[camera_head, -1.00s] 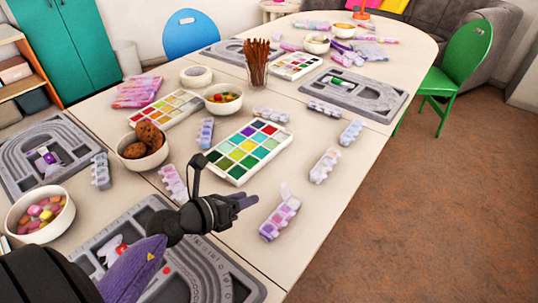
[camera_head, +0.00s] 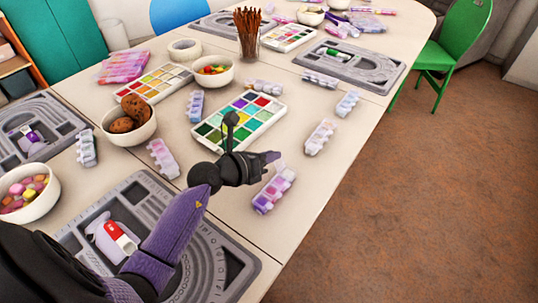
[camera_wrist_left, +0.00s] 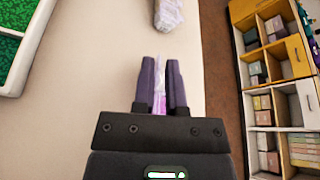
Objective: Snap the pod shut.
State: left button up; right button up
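A long pod (camera_head: 272,192) with pink and purple compartments lies near the right edge of the table. Its raised clear end lid (camera_head: 281,169) shows at the far end, partly behind my fingertips. My left gripper (camera_head: 271,157) is above and just beyond the pod, close to that lid. In the left wrist view the two dark fingers (camera_wrist_left: 161,75) stand a narrow gap apart. A strip of the pale purple pod (camera_wrist_left: 160,100) shows between them; most of it is hidden. I cannot tell whether the fingers touch the lid. My right gripper is out of view.
A paint-like colour tray (camera_head: 245,118) lies behind my gripper. Other pods (camera_head: 319,138) lie near the table's right edge. A grey bead board (camera_head: 228,262) is under my left arm. Bowls (camera_head: 128,121) stand at left. A shelf (camera_wrist_left: 275,85) stands past the table edge.

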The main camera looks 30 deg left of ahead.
pick_arm(q)
grip_shut()
